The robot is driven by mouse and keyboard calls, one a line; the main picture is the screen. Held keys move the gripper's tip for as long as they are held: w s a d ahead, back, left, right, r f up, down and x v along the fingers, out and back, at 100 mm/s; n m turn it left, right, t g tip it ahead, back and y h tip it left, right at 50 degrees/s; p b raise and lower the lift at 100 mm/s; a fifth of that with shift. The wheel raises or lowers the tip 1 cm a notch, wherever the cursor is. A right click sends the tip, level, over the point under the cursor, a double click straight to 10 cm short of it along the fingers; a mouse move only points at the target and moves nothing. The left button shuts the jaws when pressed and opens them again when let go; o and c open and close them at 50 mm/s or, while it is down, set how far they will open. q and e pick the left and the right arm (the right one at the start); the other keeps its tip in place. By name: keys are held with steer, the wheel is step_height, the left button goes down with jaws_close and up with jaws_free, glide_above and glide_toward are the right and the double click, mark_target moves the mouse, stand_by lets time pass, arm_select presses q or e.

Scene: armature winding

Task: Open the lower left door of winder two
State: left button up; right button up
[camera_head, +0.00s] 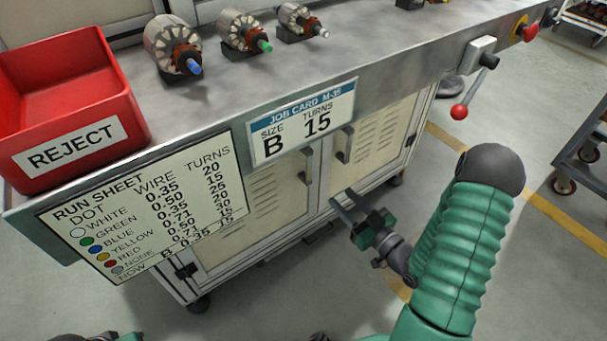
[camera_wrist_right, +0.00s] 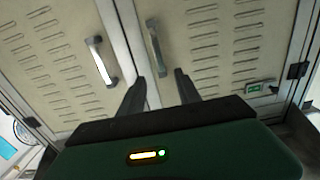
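Under the bench is a cabinet with two cream, slotted doors, both closed. The lower left door (camera_head: 268,202) has an upright bar handle (camera_head: 308,166) near its right edge. The door (camera_wrist_right: 48,62) and its handle (camera_wrist_right: 101,60) also show at the left in the right wrist view. My right gripper (camera_head: 343,199) is open and empty in front of the doors, below the handles. In the right wrist view its fingers (camera_wrist_right: 160,77) straddle the seam between the doors, right of and below that handle. Only slivers of what may be my left gripper (camera_head: 104,337) show at the bottom edge.
The right door (camera_head: 372,142) has its own handle (camera_head: 346,145), close to the left one. The bench edge carries a run sheet (camera_head: 145,205), a job card (camera_head: 303,121) and a red-knobbed lever (camera_head: 461,110). A red reject bin (camera_head: 65,105) and several armatures (camera_head: 172,46) stand on top.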

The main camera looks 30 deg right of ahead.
mark_target(310, 165)
steer(key=w+b, duration=0.1)
steer(key=w, duration=0.4)
steer(key=w+b, duration=0.2)
steer(key=w, duration=0.3)
steer(key=w+a+b, duration=0.1)
steer(key=w+b, duration=0.1)
steer(key=w, duration=0.4)
steer(key=shift+f, duration=0.1)
steer(key=shift+w, duration=0.2)
steer(key=shift+c, duration=0.4)
jaws_close()
